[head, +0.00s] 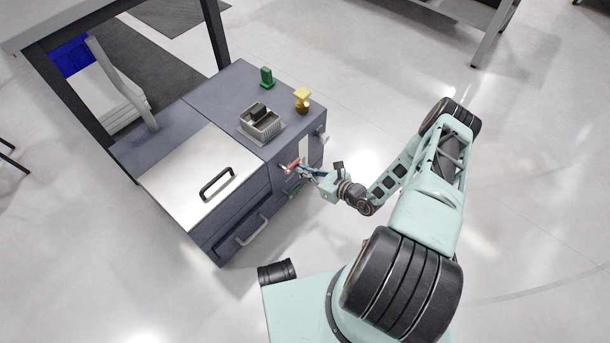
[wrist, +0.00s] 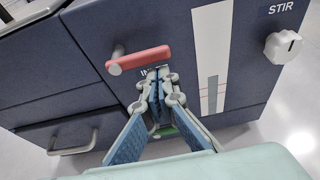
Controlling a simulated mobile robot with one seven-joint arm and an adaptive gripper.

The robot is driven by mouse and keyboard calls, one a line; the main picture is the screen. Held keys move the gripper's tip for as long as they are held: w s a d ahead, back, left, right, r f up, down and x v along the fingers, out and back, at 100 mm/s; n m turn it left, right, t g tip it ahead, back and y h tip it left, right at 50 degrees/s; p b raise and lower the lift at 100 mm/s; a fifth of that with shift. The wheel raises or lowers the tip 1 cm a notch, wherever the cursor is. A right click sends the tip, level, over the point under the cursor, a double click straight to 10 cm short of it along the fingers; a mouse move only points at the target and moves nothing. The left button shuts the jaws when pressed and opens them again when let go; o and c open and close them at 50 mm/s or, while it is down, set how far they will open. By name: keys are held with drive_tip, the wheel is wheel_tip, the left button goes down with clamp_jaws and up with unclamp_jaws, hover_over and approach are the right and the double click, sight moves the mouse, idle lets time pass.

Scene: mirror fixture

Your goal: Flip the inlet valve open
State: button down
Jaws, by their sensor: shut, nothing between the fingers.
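The inlet valve shows as a red lever (wrist: 140,58) on the dark blue front panel in the wrist view, lying roughly level across the picture. A grey round stub is at its left end. A label under the lever is mostly hidden. The lever is also small in the head view (head: 290,166). My gripper (wrist: 157,76) is shut and empty, with its fingertips just below the right part of the lever. In the head view my gripper (head: 302,170) is close beside the lever. I cannot tell whether the tips touch it.
A white knob (wrist: 283,46) marked STIR and a white gauge strip (wrist: 212,55) are to the right. A green part (wrist: 166,132) is below, partly hidden by my fingers. A drawer handle (wrist: 72,141) is lower left. A basket (head: 261,124) stands on top.

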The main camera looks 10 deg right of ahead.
drive_tip(key=shift+r, duration=0.3)
